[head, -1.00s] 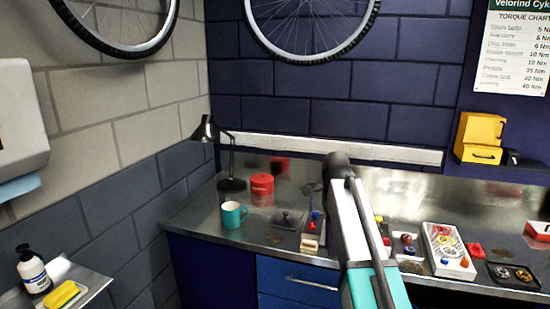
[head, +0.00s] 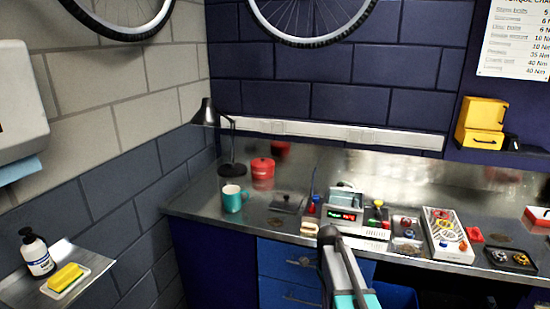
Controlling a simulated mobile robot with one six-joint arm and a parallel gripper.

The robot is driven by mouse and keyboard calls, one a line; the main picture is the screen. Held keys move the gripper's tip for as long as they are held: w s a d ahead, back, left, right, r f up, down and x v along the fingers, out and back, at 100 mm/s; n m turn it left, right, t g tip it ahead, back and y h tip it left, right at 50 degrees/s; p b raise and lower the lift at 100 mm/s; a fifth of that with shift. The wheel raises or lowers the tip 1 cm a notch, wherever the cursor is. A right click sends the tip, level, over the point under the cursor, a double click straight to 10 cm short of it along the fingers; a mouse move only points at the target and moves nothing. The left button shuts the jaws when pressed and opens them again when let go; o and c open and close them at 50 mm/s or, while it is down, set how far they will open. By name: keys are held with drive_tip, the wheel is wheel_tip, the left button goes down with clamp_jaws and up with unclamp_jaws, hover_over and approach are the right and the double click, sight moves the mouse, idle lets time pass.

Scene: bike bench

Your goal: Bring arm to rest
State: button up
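My arm, white and teal with a dark joint at its top, shows at the bottom centre of the head view, in front of the bench (head: 200,208). No gripper fingers can be made out, so whether my gripper is open or shut does not show. The arm hides part of the blue drawers (head: 288,262).
A teal mug (head: 233,199), a red tin (head: 262,170), a black lamp (head: 231,170), a small device with a lit display (head: 343,213) and a white tray (head: 445,235) stand on the bench. A soap bottle (head: 37,254) and yellow sponge (head: 65,277) are at lower left.

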drive_tip(key=s+f+n, duration=1.7)
drive_tip(key=s+f, duration=1.3)
drive_tip(key=s, duration=0.2)
drive_tip(key=shift+g+b, duration=0.4)
